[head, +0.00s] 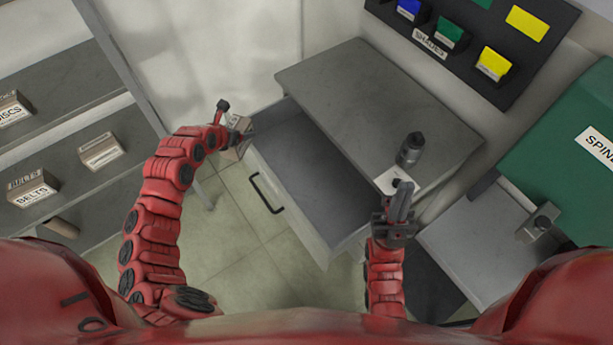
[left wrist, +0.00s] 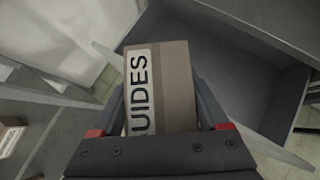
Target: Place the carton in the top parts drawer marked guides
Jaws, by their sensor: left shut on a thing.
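The carton (left wrist: 176,88) is a brown box with a white label reading "UIDES" in the left wrist view, its first letter hidden. My left gripper (head: 238,128) is shut on it and holds it at the left end of the open drawer. The carton also shows small in the head view (head: 234,151). The top drawer (head: 305,165) is pulled out from the grey cabinet, and its inside looks empty. Its front has a dark handle; no marking is readable. My right gripper (head: 400,200) is near the cabinet's front right corner; its jaw opening is unclear.
The cabinet top (head: 375,100) carries a dark cylinder (head: 411,148) and a white card (head: 398,181) near my right gripper. Shelves at the left hold labelled boxes, among them belts (head: 33,189). A wall rack (head: 480,40) with coloured bins is behind. A green machine (head: 565,150) stands right.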

